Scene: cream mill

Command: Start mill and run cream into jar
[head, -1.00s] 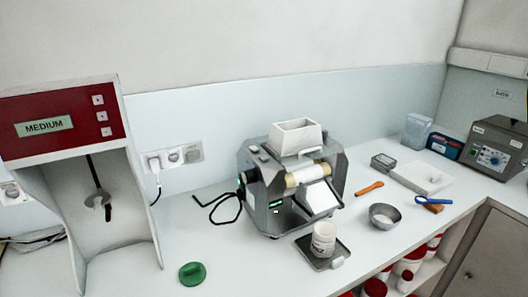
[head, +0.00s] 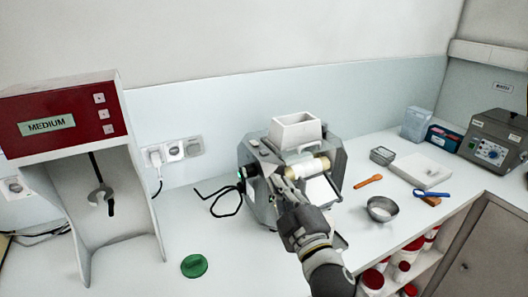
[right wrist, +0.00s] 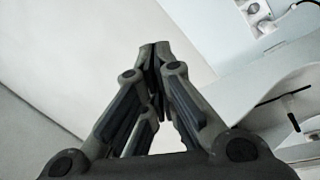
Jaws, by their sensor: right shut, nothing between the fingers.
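The mill (head: 251,168) is a grey machine with a white hopper (head: 296,132) on top and a cream-coloured roller (head: 308,168) in front. A white sloped plate (head: 322,190) sits below the roller. My right gripper (head: 279,186) is in front of the mill's left front side; its fingers are shut and empty. In the right wrist view my fingers (right wrist: 155,50) meet at the tips. I cannot tell whether they touch the mill. The jar is hidden behind my right arm. Only a bit of the dark tray (head: 341,243) shows beside the arm. My left gripper is not in view.
A red-topped mixer marked MEDIUM (head: 62,120) stands at the left. A green lid (head: 194,266) lies on the counter. A metal bowl (head: 381,209), orange spatula (head: 368,181) and white slab (head: 420,170) are to the right. A black cable (head: 226,203) lies left of the mill.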

